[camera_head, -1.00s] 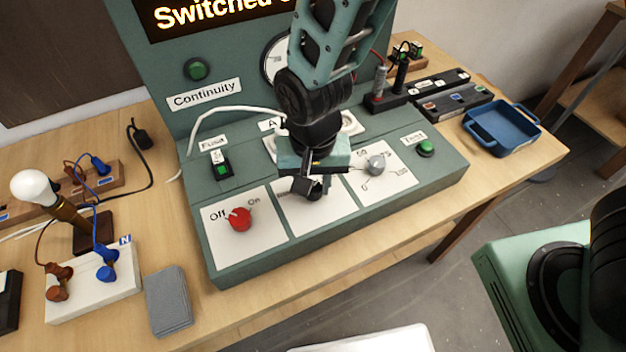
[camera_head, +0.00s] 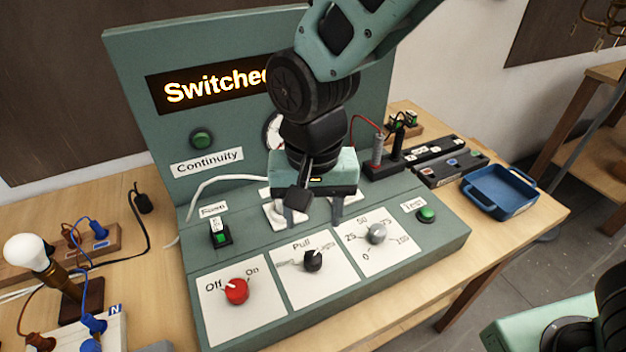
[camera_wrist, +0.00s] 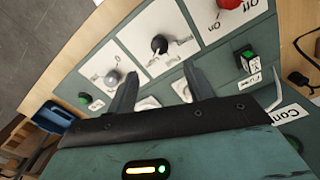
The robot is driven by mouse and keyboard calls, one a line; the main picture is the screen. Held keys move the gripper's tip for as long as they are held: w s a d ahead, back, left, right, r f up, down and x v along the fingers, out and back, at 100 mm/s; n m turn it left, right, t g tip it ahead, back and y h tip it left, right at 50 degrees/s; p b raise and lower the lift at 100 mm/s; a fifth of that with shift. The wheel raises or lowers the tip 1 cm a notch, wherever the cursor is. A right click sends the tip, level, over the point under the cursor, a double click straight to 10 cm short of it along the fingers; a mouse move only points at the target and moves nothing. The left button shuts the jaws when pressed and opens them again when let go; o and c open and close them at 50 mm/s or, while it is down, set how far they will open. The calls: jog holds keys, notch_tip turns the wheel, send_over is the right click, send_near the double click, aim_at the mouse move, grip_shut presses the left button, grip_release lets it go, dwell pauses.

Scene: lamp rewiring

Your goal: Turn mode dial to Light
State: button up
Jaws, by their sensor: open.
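The mode dial, a small black knob (camera_head: 313,260), sits on the middle white panel (camera_head: 291,287) of the green console. A "Pull" label is above it; smaller lettering beside it is hard to read, and I cannot tell which mark it points at. It also shows in the wrist view (camera_wrist: 160,44). My gripper (camera_head: 313,217) is open and empty, pointing down above and behind the dial, apart from it. In the wrist view its fingers (camera_wrist: 160,72) are spread with the dial beyond them.
A red Off/On knob (camera_head: 237,291) is left of the dial. A grey numbered knob (camera_head: 377,233) and green Test button (camera_head: 427,215) are to the right. A fuse switch (camera_head: 220,235) is behind left. The display (camera_head: 210,88) reads "Switched", partly hidden by my arm.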

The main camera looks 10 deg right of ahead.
notch_tip(320, 180, up, 7)
jog(key=shift+f, duration=0.15)
dwell(0.4)
jog(key=s+d+f+n, duration=0.3)
jog(key=s+d+n, duration=0.5)
jog(key=s, duration=0.3)
jog(key=shift+s+f+n+y, duration=0.2)
jog(key=shift+f+n+y, duration=0.15)
jog(key=shift+n, duration=0.15)
jog(key=shift+d, duration=0.1)
